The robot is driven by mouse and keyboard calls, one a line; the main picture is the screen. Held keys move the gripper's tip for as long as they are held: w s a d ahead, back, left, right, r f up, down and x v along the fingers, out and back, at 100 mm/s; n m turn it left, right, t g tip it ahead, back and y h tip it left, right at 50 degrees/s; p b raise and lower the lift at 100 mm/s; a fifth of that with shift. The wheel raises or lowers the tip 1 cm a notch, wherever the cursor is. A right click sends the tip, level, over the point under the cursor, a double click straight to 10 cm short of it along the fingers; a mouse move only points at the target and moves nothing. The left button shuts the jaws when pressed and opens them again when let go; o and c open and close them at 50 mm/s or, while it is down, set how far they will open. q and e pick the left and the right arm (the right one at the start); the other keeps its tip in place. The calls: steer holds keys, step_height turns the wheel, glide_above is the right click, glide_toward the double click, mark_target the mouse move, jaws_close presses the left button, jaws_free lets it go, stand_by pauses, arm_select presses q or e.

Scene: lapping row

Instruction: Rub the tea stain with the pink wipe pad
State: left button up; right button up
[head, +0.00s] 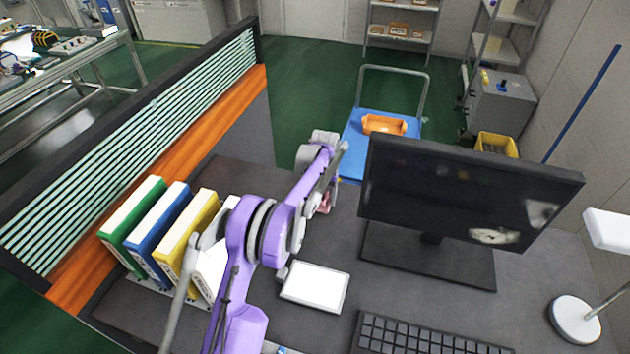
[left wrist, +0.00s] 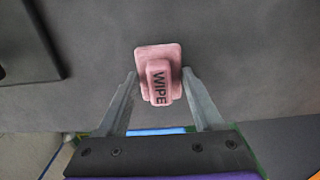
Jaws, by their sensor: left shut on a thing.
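The pink wipe pad (left wrist: 159,85) is marked WIPE on its raised grip, in the middle of the left wrist view. My left gripper (left wrist: 160,76) is shut on this grip, with one finger on each side. In the head view a small part of the pink pad (head: 323,204) shows beyond my purple left arm, over the far part of the dark desk (head: 340,235). I cannot tell whether the pad touches the desk. I make out no tea stain in either view; the arm and the pad hide part of the desk. My right gripper is not in view.
A monitor (head: 465,190) stands right of the arm, with a keyboard (head: 430,335) in front. A white rectangular thing (head: 315,287) lies nearer. Several binders (head: 165,235) stand at left by a divider. A lamp (head: 577,318) is at right.

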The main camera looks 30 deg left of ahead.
arm_select(q)
steer(key=shift+s+d+r, duration=0.1)
steer(key=shift+r, duration=0.55)
step_height(320, 180, up, 2)
steer(key=shift+p, duration=0.55)
steer(key=shift+r+p, duration=0.35)
steer(key=shift+r, duration=0.65)
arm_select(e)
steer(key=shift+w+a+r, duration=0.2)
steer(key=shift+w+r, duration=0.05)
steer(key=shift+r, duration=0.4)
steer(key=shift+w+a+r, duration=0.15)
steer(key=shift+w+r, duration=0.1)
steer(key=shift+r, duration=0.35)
